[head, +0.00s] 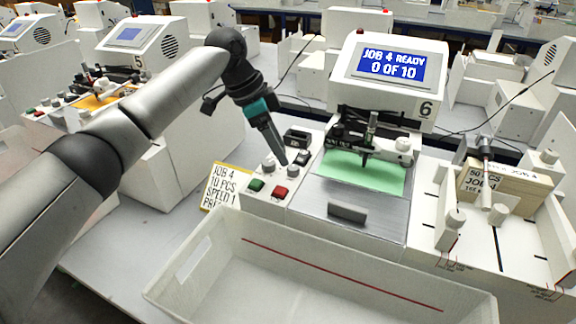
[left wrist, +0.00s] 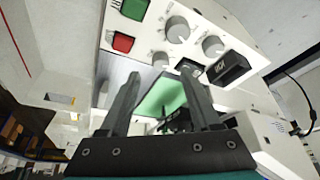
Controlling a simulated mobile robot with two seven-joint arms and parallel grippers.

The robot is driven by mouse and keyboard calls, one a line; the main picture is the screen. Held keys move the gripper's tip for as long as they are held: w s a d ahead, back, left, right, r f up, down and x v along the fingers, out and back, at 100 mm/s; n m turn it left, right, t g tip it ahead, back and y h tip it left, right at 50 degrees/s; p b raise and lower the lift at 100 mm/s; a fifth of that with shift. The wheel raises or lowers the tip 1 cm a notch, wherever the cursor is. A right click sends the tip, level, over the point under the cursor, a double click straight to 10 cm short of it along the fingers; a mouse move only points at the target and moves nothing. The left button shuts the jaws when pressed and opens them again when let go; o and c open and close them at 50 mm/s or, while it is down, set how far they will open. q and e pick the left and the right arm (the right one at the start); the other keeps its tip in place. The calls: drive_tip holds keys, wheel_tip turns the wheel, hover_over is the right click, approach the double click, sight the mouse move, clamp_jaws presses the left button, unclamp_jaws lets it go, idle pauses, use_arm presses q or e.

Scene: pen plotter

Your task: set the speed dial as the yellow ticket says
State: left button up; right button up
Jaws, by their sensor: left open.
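The yellow ticket (head: 222,187) stands left of the control panel and reads JOB 4, 10 PCS, SPEED 1, then a cut-off line starting PR. The panel carries round grey dials, one in the head view (head: 268,166). In the left wrist view one dial (left wrist: 177,29) is beside a second dial (left wrist: 213,46), with a third knob (left wrist: 160,60) near the fingertips. Their labels and settings are too small to read, so I cannot tell which is the speed dial. My left gripper (head: 283,161) points down over the panel; in the wrist view its fingers (left wrist: 160,74) are apart and empty.
A green button (head: 256,184) and red button (head: 280,192) sit at the panel's front. The display (head: 390,64) reads JOB 4 READY, 0 OF 10. A white bin (head: 320,275) stands in front. A card box (head: 510,185) is at right.

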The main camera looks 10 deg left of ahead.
sight(290, 168)
use_arm(q)
drive_tip(key=x, duration=0.5)
drive_tip(key=shift+f+b, duration=0.15)
drive_tip(key=shift+b, duration=0.2)
clamp_jaws()
